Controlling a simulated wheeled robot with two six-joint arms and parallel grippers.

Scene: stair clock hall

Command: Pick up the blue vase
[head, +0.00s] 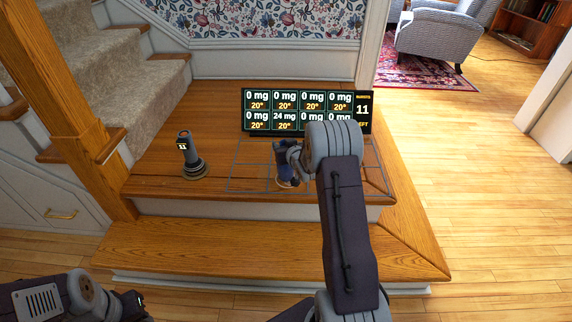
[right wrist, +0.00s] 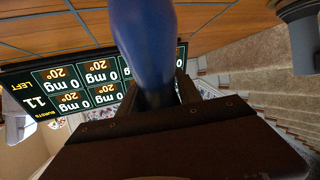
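The blue vase (head: 284,160) stands out dark blue on the wooden landing, in front of the black display. In the head view my right gripper (head: 290,150) is at its upper part, and my right arm hides some of that area. In the right wrist view the vase (right wrist: 148,45) is large and narrows to a dark part between the fingers of my right gripper (right wrist: 160,95). I cannot tell whether the fingers press on it. My left gripper (head: 135,304) is at the bottom left, far from the vase, and its fingers are unclear.
Thin grid lines mark the landing. A wooden post (head: 80,120) and carpeted stairs (head: 95,60) are left. Open floor (head: 450,150) lies right.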

